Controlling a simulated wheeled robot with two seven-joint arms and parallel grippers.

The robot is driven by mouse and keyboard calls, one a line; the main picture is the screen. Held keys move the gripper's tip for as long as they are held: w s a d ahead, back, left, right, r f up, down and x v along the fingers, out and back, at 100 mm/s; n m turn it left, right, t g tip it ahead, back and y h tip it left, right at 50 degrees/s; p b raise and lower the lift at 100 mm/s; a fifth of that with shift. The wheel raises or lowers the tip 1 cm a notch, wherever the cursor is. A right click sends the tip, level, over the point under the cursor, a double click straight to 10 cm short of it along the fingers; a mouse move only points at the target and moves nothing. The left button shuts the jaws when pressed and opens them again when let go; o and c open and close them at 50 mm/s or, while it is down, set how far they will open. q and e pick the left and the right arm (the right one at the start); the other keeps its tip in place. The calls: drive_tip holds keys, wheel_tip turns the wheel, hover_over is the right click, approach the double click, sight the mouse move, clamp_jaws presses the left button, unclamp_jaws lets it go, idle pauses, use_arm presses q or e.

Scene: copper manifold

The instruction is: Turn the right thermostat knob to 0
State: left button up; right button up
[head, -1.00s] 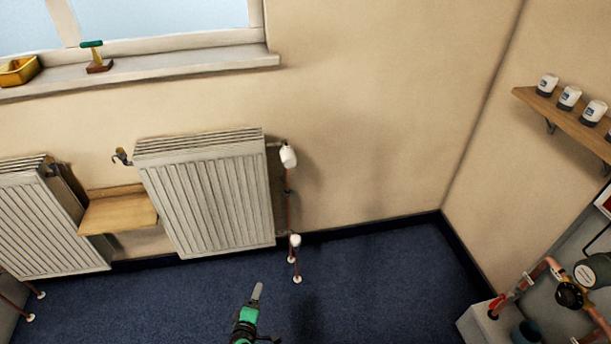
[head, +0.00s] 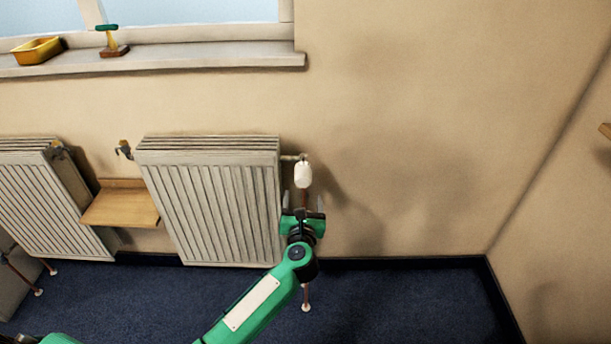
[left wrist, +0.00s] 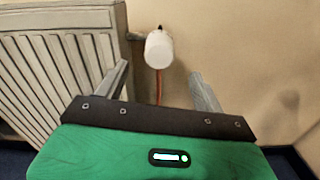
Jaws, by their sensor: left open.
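The right thermostat knob (head: 303,174) is a white cylinder at the upper right corner of the right radiator (head: 215,205). In the left wrist view the knob (left wrist: 159,49) shows ahead of the fingers, a little left of the middle of the gap. My left gripper (head: 303,200) is open, its two fingers pointing up, just below the knob in the head view. In the left wrist view its fingers (left wrist: 163,85) stand apart with nothing held between them. The knob's scale marks are too small to read. My right gripper is not in view.
A copper pipe (left wrist: 160,86) runs down below the knob. A wooden shelf (head: 121,206) sits between the two radiators. The window sill (head: 170,60) above holds a yellow tray (head: 38,51) and a green-handled tool (head: 109,40). The wall right of the knob is clear.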

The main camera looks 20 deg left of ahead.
sight(303, 182)
use_arm(q)
drive_tip(key=x, duration=1)
drive_tip(key=shift+w+f, duration=0.1)
drive_tip(key=shift+w, duration=0.25)
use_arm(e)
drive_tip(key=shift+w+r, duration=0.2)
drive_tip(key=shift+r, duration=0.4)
use_arm(q)
drive_tip(key=c, duration=1)
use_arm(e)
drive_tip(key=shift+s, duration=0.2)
use_arm(q)
drive_tip(key=shift+o, duration=0.2)
